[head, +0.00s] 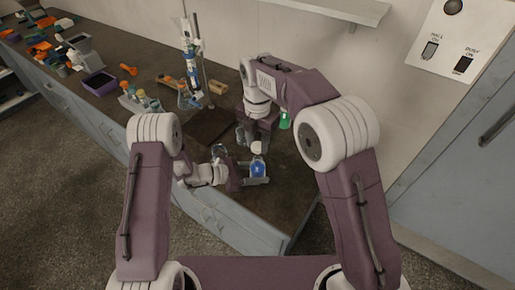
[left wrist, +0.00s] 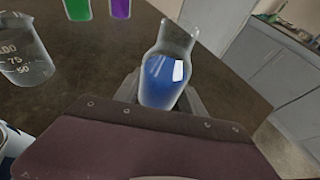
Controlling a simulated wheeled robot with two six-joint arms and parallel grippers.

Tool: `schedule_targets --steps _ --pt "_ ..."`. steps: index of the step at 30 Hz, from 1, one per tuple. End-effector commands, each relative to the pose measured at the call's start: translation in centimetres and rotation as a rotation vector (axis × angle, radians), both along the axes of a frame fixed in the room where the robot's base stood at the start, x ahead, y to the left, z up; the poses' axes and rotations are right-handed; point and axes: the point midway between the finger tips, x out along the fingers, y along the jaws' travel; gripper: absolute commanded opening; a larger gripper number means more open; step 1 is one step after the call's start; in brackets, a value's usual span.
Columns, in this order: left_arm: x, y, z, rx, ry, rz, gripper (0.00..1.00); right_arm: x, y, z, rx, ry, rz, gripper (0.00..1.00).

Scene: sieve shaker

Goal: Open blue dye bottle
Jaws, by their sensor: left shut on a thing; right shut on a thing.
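The blue dye bottle (head: 258,169) is clear glass with blue liquid inside. My left gripper (head: 257,172) is shut around its body near the front of the bench. In the left wrist view the bottle (left wrist: 163,80) is held between the fingers, and its clear neck shows no cap on it. A small white round piece, which looks like the cap (head: 257,148), is at the fingertips of my right gripper (head: 256,142), just above the bottle. My right gripper is shut on it and points down. The right gripper is not seen in the left wrist view.
A green bottle (left wrist: 77,8) and a purple bottle (left wrist: 120,8) stand on the bench. A glass beaker (left wrist: 22,52) is nearby. A stand with glassware (head: 190,60) and a rack of small bottles (head: 140,98) are farther left. The wall is behind the right arm.

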Motion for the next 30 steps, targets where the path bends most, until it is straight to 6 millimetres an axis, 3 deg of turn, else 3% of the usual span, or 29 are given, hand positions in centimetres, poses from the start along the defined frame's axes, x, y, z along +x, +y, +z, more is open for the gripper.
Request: schedule_targets --steps 7,8,10,22,30 --pt "0.0 0.0 0.0 -0.001 0.000 0.000 0.00 0.0 0.0 0.4 0.000 0.001 0.000 0.00" --pt "0.0 0.0 0.0 -0.001 0.000 0.000 0.53 0.0 0.0 0.4 0.000 0.001 0.000 0.00" --pt "0.0 0.0 0.0 -0.001 0.000 0.000 0.72 0.0 0.0 0.4 0.000 0.001 0.000 0.00" --pt "-0.2 0.8 0.3 0.000 -0.001 0.002 0.73 0.0 0.0 0.2 0.000 0.001 0.000 0.00" --pt "-2.1 6.6 2.8 0.000 -0.004 0.006 0.73 0.0 0.0 -0.3 0.000 0.001 0.000 0.00"
